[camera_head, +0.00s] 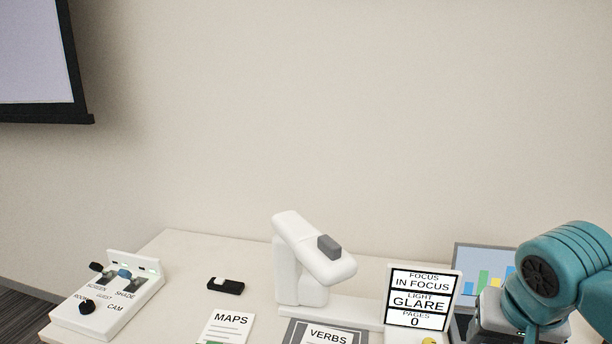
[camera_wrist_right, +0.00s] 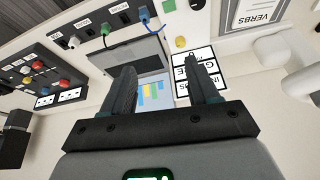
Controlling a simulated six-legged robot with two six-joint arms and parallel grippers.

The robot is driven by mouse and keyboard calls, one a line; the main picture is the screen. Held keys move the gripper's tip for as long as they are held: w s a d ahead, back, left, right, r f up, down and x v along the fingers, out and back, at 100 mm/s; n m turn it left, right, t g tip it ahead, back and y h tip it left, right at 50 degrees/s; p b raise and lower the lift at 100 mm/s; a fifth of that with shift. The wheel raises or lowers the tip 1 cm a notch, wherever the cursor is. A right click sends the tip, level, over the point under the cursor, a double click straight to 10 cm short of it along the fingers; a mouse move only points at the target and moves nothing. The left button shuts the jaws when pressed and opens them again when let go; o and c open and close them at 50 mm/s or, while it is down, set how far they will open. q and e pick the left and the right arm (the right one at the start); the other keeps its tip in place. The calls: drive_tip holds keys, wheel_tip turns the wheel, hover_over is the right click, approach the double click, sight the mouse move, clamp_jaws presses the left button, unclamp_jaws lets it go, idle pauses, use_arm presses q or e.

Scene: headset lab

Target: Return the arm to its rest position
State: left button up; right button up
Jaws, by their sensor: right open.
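My right arm (camera_head: 565,270), teal with a dark joint cap, comes in at the right edge of the head view, over the right end of the table. Its fingers are hidden in that view. In the right wrist view my right gripper (camera_wrist_right: 162,72) is open, with two dark fingers apart and nothing between them but the background. Beyond the fingers are a screen with a bar chart (camera_wrist_right: 152,92) and the status sign (camera_wrist_right: 207,82). My left arm and gripper do not show in either view.
A white document camera (camera_head: 290,272) stands mid-table beside the sign reading IN FOCUS and GLARE (camera_head: 420,283). A MAPS sheet (camera_head: 227,331), a VERBS card (camera_head: 300,331), a small black device (camera_head: 226,286) and a switch box (camera_head: 120,311) lie leftward. A button panel (camera_wrist_right: 40,75) shows in the wrist view.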

drive_tip(key=a+f+n+g+y, duration=0.1)
drive_tip(key=a+f, duration=0.3)
drive_tip(key=f, duration=0.6)
drive_tip(key=a+f+n+g+y, duration=0.15)
drive_tip(key=a+f, duration=0.25)
drive_tip(key=f, duration=0.5)
drive_tip(key=a+f+n+y, duration=0.15)
drive_tip(key=a+f, duration=0.25)
drive_tip(key=f, duration=0.6)
drive_tip(key=s+a+f+m+g+y+b, duration=0.1)
drive_tip(key=s+a+f, duration=0.1)
drive_tip(key=s+f, duration=0.65)
drive_tip(key=s+a+f+m+y, duration=0.1)
drive_tip(key=s+a+f, duration=0.1)
drive_tip(key=s+f, duration=0.65)
wheel_tip(320, 180, down, 10)
drive_tip(key=w+b, duration=0.2)
drive_tip(key=b, duration=0.7)
wheel_tip(320, 180, up, 13)
drive_tip(key=p, duration=1.2)
drive_tip(key=shift+a+p, duration=0.15)
drive_tip(key=shift+p, duration=0.15)
drive_tip(key=shift+f, duration=0.1)
